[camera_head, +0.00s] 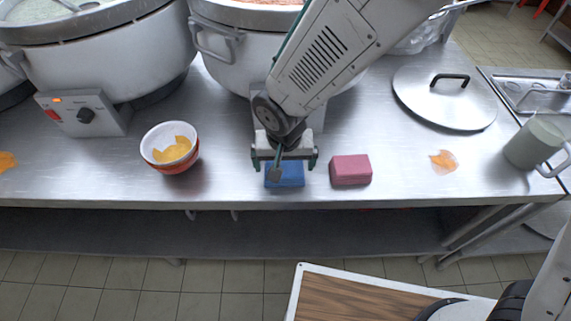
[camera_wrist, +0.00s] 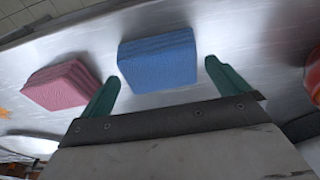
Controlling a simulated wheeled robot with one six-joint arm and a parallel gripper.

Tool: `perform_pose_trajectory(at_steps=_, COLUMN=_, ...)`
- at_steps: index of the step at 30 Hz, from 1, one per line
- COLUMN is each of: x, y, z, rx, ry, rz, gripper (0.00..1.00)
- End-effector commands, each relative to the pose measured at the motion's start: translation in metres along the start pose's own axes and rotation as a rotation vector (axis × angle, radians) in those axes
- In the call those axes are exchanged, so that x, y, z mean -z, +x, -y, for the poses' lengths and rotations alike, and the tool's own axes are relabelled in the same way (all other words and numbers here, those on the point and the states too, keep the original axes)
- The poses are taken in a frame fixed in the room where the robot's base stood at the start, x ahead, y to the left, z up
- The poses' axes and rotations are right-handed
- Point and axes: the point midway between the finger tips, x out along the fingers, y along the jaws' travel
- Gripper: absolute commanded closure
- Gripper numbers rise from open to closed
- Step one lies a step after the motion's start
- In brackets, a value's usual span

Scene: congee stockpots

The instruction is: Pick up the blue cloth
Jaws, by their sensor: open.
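The blue cloth (camera_head: 287,176) is a folded block lying flat on the steel counter near its front edge. In the wrist view the blue cloth (camera_wrist: 158,62) lies ahead of my gripper, between the lines of its two green fingers. My gripper (camera_head: 284,165) is open and empty above the cloth, pointing down. In the wrist view my gripper's fingers (camera_wrist: 160,85) are spread wider than the cloth. I cannot tell the exact gap in height. My gripper hides the cloth's far part in the head view.
A pink folded cloth (camera_head: 350,170) lies just right of the blue one. A bowl with orange pieces (camera_head: 170,148) stands to the left. Large pots (camera_head: 105,50) stand behind. A lid (camera_head: 445,98), a food scrap (camera_head: 444,161) and a grey mug (camera_head: 533,143) are to the right.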

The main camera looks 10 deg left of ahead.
Motion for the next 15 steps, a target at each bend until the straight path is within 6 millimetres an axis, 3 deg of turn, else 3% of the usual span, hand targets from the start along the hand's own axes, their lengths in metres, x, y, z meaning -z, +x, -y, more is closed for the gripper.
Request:
perform_pose_trajectory(at_steps=5, x=0.0, y=0.022, z=0.0, rx=-0.001, ry=0.001, rz=0.001, gripper=0.0)
perform_pose_trajectory(at_steps=13, x=0.0, y=0.025, z=0.0, rx=0.0, ry=0.0, rz=0.0, gripper=0.0)
perform_pose_trajectory(at_steps=15, x=0.0, y=0.025, z=0.0, rx=0.0, ry=0.0, rz=0.0, gripper=0.19)
